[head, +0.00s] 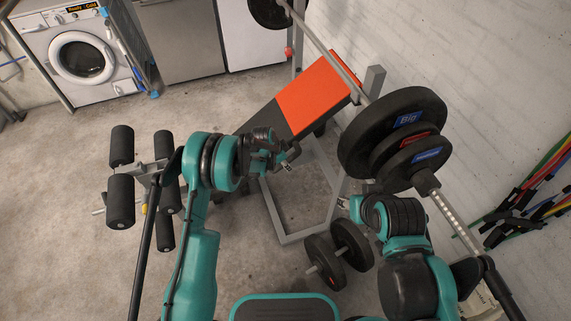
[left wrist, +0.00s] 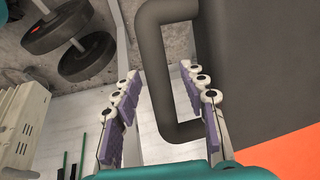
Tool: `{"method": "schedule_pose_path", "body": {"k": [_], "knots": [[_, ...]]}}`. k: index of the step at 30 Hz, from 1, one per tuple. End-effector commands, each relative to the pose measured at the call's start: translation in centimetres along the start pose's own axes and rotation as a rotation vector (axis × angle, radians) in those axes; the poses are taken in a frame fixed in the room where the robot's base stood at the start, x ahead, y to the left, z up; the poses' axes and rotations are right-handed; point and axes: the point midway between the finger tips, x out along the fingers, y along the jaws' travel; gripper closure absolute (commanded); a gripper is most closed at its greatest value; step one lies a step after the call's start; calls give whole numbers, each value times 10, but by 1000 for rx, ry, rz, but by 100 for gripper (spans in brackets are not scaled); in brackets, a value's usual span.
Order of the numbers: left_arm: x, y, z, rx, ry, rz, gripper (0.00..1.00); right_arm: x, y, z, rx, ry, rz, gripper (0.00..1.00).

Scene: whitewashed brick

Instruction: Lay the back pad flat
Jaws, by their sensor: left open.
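The bench's back pad (head: 318,92), orange at its far end and dark nearer the seat, is inclined, its orange end raised near the barbell rack. In the left wrist view the pad's dark face (left wrist: 265,75) fills the right side. A dark grey loop handle (left wrist: 155,75) stands out beside the pad. My left gripper (head: 289,163) is beside the pad's near edge. In the left wrist view its open fingers (left wrist: 165,95) lie either side of the handle's long bar, without visible grip. My right gripper (head: 344,203) is mostly hidden by its own arm, low beside the rack.
A loaded barbell (head: 390,130) rests above the pad on the grey rack (head: 375,80). A dumbbell (head: 338,253) lies on the floor below. Foam leg rollers (head: 121,201) stand left. A washing machine (head: 80,58) is at the back; the white brick wall (head: 480,70) bounds the right.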

Motion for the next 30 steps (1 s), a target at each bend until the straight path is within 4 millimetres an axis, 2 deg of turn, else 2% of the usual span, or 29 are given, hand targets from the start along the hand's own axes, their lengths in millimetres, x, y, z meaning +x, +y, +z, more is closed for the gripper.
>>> {"method": "schedule_pose_path", "body": {"k": [3,10,11,15,16,23,26,30], "knots": [[7,0,0,0,0,0,57,2,0,2,0,0,0,57],[6,0,0,-1,0,0,57,2,0,1,0,0,0,57],[6,0,0,-1,0,0,60,2,0,1,0,0,0,57],[6,0,0,-1,0,0,97,2,0,1,0,0,0,57],[6,0,0,-1,0,0,100,2,0,1,0,0,0,57],[12,1,-2,4,-15,1,100,2,0,1,0,0,0,57],[30,5,-8,17,-67,0,100,2,0,1,0,0,0,57],[63,12,-15,38,-177,-6,100,2,0,1,0,0,0,57]]}}
